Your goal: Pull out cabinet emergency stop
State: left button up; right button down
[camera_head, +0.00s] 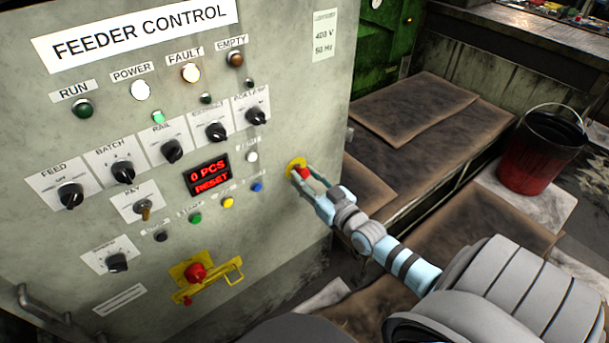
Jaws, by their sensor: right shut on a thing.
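The grey feeder control cabinet (60,245) fills the left of the head view. A red emergency stop button (304,173) on a yellow plate (294,164) sits near the cabinet's right edge. My right gripper (305,176) is at this button, its fingers shut around the red head and partly covering it. A second red button (196,272) sits lower on the panel, on a yellow plate with a yellow guard bar. My left gripper is not in view.
The panel holds several black rotary knobs, small coloured buttons, lamps and a red display (208,175) reading "0 PCS RESET". A handle (40,305) sits at the lower left. A red and black bucket (540,150) and brown mats (415,108) lie to the right.

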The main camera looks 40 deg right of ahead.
jog(key=shift+f, duration=0.1)
jog(key=c, duration=1.1)
grip_release()
jog(key=shift+s, duration=0.2)
jog(key=s, duration=1.2)
jog(key=shift+a, duration=0.15)
